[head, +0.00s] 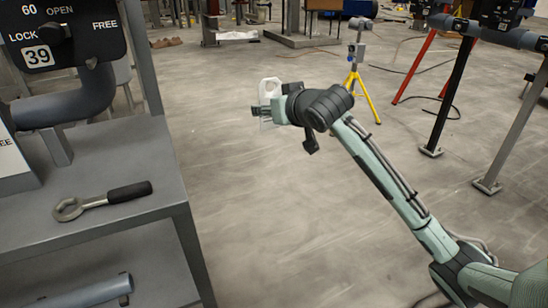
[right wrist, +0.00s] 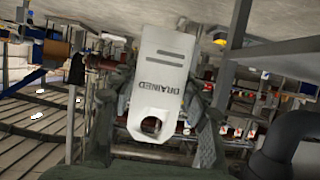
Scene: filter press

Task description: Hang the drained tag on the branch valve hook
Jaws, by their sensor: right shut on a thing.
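The white drained tag (right wrist: 163,75) fills the middle of the right wrist view. It has a round hole at one end, two dark bars, and the word DRAINED. My right gripper (right wrist: 160,105) is shut on it, with a finger on each side. In the head view the tag (head: 269,86) stands up from my right gripper (head: 263,110), held in the air over open floor, right of the grey bench and apart from it. I cannot make out the branch valve hook in either view. My left gripper is not in view.
A grey bench (head: 120,165) at the left carries a wrench (head: 100,200) with a black handle. Above it is a black plate (head: 65,35) marked 39, LOCK, OPEN and FREE, near a grey pipe (head: 65,105). A yellow tripod (head: 357,80) stands behind my arm. The floor between is clear.

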